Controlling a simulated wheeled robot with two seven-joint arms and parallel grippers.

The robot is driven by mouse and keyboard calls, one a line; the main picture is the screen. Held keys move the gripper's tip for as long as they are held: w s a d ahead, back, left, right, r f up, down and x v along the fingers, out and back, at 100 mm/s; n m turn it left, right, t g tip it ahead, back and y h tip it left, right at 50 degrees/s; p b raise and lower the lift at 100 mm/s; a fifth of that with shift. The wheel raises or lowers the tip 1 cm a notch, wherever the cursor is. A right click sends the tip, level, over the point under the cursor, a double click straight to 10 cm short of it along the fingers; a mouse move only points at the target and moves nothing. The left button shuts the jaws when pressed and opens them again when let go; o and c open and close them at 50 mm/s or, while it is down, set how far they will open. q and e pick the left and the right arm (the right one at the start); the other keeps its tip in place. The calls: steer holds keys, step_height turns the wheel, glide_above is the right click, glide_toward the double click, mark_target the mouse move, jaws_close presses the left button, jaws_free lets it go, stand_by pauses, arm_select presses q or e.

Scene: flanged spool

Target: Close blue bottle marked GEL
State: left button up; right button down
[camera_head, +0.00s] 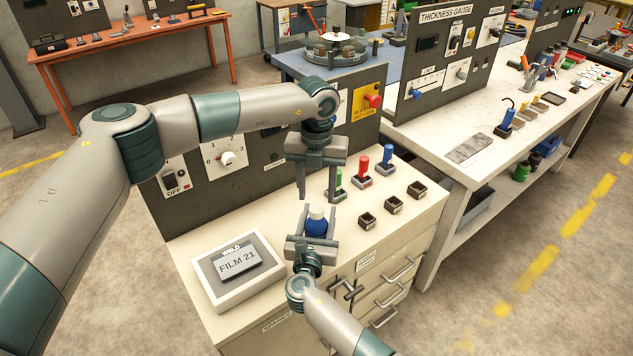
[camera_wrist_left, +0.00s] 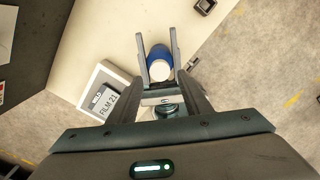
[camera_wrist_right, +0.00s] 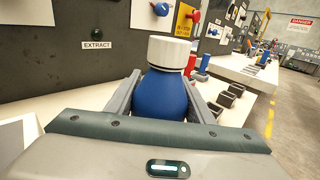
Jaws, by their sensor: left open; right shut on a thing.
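My left gripper (camera_head: 318,194) is open and points down, above the cap. In the left wrist view the bottle (camera_wrist_left: 160,52) and cap (camera_wrist_left: 158,70) show between the left fingers. No GEL marking is visible. I cannot tell whether the cap is tight.
A tilted display reading FILM 21 (camera_head: 237,262) is left of the bottle. A dark panel (camera_head: 228,155) rises at the back.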

mark_target(317, 208)
arm_select(q)
steer(key=shift+f, duration=2.5)
jaws_close()
